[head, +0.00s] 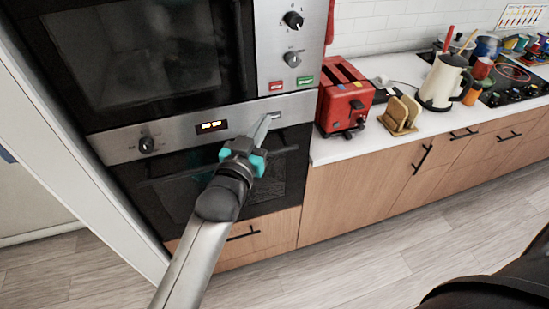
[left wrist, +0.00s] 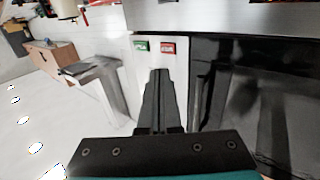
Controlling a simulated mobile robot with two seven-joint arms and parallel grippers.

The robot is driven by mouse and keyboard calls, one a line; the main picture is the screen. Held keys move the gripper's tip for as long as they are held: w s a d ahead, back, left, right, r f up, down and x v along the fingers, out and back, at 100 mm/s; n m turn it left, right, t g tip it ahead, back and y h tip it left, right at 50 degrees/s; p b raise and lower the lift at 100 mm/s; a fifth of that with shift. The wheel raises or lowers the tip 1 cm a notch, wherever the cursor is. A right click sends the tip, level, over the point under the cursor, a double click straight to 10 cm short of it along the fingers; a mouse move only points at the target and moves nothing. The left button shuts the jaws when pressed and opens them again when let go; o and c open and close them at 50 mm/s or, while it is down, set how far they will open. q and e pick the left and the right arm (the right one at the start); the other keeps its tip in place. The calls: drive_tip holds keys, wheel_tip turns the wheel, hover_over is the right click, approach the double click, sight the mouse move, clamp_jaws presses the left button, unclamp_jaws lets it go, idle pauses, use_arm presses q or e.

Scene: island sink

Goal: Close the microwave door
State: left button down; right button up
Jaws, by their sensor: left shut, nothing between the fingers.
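The microwave (head: 150,50) is built in at the upper left of the head view, with a dark glass door. The door looks flush with the steel control panel (head: 290,50), which has two knobs and red and green buttons. My left gripper (head: 264,128) is shut and empty, just below the buttons, in front of the oven's steel strip. In the left wrist view its closed fingers (left wrist: 160,85) point toward the buttons, and the dark door (left wrist: 265,85) is at right. Whether the fingertips touch anything cannot be told. My right gripper is not in view.
The oven (head: 175,180) with a lit display sits below the microwave. A red toaster (head: 345,95), a wooden rack (head: 400,114) and a cream kettle (head: 441,82) stand on the white counter to the right. The wooden floor in front is clear.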

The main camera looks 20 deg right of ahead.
use_arm(q)
drive_tip(key=shift+s+a, duration=0.5)
drive_tip(key=shift+s, duration=3.45)
drive_tip(key=s+a+f+n+g+y+b, duration=0.1)
drive_tip(key=s+a+f+g+y+b, duration=0.3)
drive_tip(key=f, duration=1.1)
drive_tip(key=a+f+n+t+y+b, duration=0.1)
drive_tip(key=a+f+b, duration=0.35)
drive_tip(key=f, duration=0.95)
drive_tip(key=s+a+f+n+g+y+b, duration=0.15)
drive_tip(key=a+f, duration=0.55)
drive_tip(key=f, duration=0.8)
drive_tip(key=s+a+f+g+y+b, duration=0.1)
drive_tip(key=s+a+f+g+b, duration=0.1)
drive_tip(key=s+a+f, duration=0.4)
drive_tip(key=s+a+f+n+g+y+b, duration=0.1)
drive_tip(key=s+a+f+g+y+b, duration=0.1)
drive_tip(key=s+a+f, duration=0.5)
drive_tip(key=s+a+f+n+g+y+b, duration=0.1)
drive_tip(key=s+a+f+g+y+b, duration=0.1)
drive_tip(key=s+a+f+g+b, duration=0.2)
drive_tip(key=s+a+f, duration=0.3)
drive_tip(key=s+f, duration=0.5)
drive_tip(key=s, duration=0.4)
drive_tip(key=shift+s+f+b, duration=0.2)
drive_tip(key=shift+b, duration=0.15)
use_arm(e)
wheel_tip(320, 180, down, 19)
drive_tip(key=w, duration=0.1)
